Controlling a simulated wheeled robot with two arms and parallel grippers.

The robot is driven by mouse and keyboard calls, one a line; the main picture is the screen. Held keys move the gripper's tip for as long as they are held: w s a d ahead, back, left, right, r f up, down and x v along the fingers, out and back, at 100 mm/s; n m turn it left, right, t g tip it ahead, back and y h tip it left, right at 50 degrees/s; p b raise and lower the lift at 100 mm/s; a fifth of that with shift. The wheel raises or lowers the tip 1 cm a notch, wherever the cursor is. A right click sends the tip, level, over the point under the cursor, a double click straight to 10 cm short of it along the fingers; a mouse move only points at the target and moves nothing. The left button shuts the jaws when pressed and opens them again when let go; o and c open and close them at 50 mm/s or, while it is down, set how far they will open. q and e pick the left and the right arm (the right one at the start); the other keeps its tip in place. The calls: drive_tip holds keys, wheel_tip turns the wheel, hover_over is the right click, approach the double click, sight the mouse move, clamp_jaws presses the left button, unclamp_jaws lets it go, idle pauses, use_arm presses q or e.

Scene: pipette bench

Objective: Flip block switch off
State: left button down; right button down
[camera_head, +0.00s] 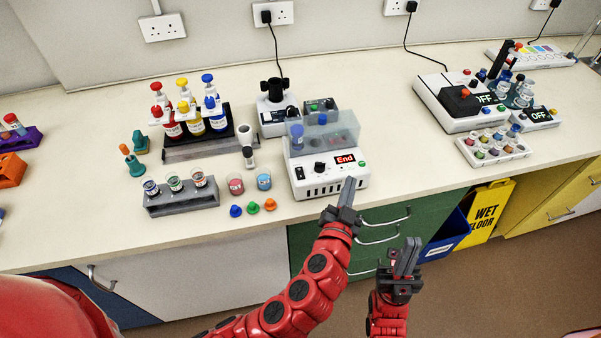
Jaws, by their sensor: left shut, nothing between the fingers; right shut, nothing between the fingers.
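The white block device (330,181) stands near the front edge of the bench, with a clear lid (325,135) over its top. Its red display (345,160) reads "End". A black knob (319,167) is left of the display and a small green button (362,163) is right of it. My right gripper (409,243) is shut and empty, lower right, in front of the drawers.
Small blue, green and orange caps (253,208) lie left of the device. A rack of vials (182,197) and a pump-bottle stand (210,147) are further left. Bench space right of the block device is clear.

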use_arm(q)
drive_tip(key=s+a+r+n+g+y, duration=0.1)
drive_tip(key=s+a+r+n+y, duration=0.4)
drive_tip(key=n, duration=0.5)
drive_tip(key=s+a+y, duration=0.2)
drive_tip(key=a+y, duration=0.1)
drive_tip(key=shift+s+a+r+y, duration=0.15)
drive_tip(key=shift+a+r+y, duration=0.1)
drive_tip(key=shift+y, duration=0.15)
